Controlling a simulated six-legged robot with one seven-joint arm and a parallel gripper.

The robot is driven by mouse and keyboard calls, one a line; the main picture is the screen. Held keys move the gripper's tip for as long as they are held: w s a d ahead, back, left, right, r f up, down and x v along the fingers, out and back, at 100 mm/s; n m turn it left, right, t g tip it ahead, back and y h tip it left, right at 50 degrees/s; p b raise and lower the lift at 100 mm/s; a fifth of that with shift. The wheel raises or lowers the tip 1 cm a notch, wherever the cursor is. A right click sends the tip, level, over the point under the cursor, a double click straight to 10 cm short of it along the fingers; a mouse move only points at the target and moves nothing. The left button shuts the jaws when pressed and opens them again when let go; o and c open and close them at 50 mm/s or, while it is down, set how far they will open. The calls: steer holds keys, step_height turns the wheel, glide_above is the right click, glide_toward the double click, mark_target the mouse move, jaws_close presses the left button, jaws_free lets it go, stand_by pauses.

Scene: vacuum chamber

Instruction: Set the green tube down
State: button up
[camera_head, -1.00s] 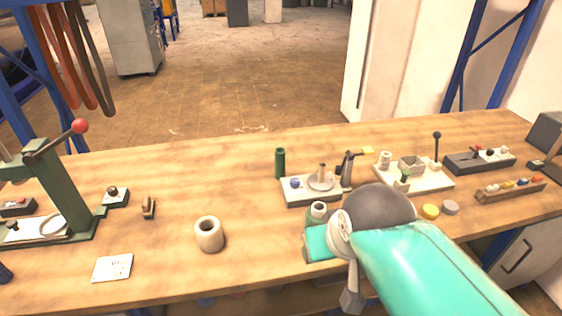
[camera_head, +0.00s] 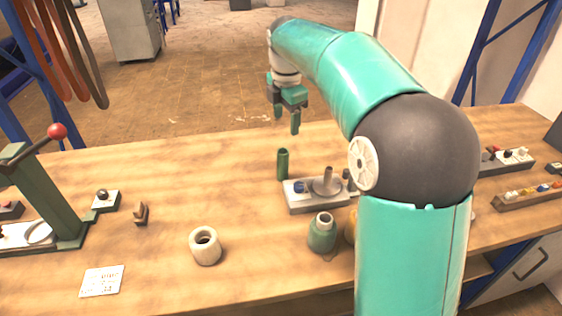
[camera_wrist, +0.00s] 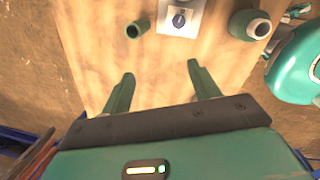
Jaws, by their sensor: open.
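The green tube (camera_head: 283,164) stands upright on the wooden table (camera_head: 150,190), just left of a white device base. It also shows in the wrist view (camera_wrist: 137,29), seen from above near the top. My gripper (camera_head: 288,128) is above the table's far side in the head view, higher than the tube and apart from it. In the wrist view my gripper (camera_wrist: 160,88) has its two green fingers spread, with only bare tabletop between them.
The white base with a blue knob and a metal post (camera_head: 318,192) is right of the tube. A green-grey jar (camera_head: 322,233) and a cream cup (camera_head: 205,246) stand nearer. A green press with a red ball (camera_head: 50,190) is at left. The table's left middle is mostly clear.

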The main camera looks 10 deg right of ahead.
mark_target(283, 160)
steer(key=w+d+f+n+g, duration=0.1)
steer(key=w+f+n+g, duration=0.1)
steer(key=w+f+n, duration=0.65)
steer(key=shift+m, duration=0.25)
steer(key=f, duration=1.3)
steer(key=shift+w+f, duration=0.25)
steer(key=shift+w, duration=0.05)
steer(key=shift+c, duration=0.2)
steer(key=c, duration=1.1)
steer(key=shift+r, duration=0.15)
